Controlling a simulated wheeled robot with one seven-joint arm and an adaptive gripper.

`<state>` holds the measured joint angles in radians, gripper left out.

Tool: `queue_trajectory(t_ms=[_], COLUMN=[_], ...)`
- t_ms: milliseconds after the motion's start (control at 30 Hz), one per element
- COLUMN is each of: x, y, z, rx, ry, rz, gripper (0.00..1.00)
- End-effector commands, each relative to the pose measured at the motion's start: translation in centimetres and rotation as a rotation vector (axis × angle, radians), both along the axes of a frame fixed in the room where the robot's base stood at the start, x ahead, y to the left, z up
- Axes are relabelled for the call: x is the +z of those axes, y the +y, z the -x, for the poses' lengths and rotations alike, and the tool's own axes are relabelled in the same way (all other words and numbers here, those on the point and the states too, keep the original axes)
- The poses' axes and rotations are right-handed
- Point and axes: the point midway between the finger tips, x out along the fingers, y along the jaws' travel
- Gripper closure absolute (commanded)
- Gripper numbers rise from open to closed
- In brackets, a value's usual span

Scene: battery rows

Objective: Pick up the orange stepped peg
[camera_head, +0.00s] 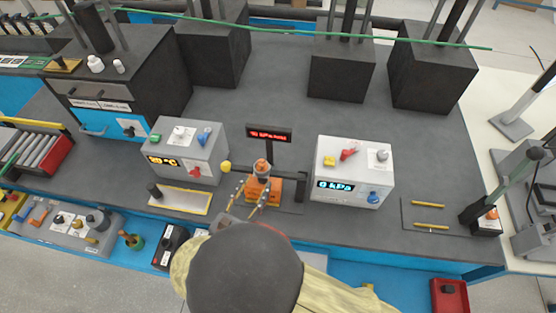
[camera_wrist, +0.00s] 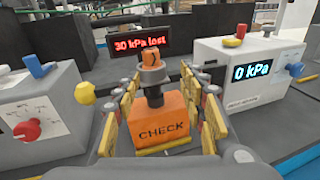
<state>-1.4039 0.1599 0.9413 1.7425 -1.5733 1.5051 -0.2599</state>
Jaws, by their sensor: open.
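The orange stepped peg (camera_wrist: 152,57) stands upright in a grey collar on a dark post, above an orange block marked CHECK (camera_wrist: 160,126). In the head view the peg's orange top (camera_head: 262,164) shows just beyond my gripper (camera_head: 254,184). My gripper is open and empty. In the wrist view its fingers (camera_wrist: 160,78) spread to the left and right of the block and post, with the peg between and beyond them. I see no finger contact with the peg. Its lower part is hidden in the collar.
A display reading "30 kPa lost" (camera_wrist: 141,43) stands right behind the peg. A white box with a 0 kPa readout (camera_head: 350,174) is on the right, another white box (camera_head: 187,153) on the left. A yellow knob (camera_wrist: 85,92) sits close left.

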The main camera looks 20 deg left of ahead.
Motion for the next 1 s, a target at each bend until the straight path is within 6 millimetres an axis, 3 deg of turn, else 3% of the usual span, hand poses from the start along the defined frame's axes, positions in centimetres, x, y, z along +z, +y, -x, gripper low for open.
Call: queue_trajectory(t_ms=[67, 167, 733, 1000], x=[1.2, 1.9, 2.0, 2.1], y=[1.0, 1.0, 0.1, 0.1], z=[-0.2, -0.5, -7.0, -8.0], rx=[0.032, 0.034, 0.028, 0.031], ry=[-0.037, -0.062, -0.057, -0.057], rz=[0.018, 0.044, 0.046, 0.047], gripper=[0.58, 0.58, 0.58, 0.58])
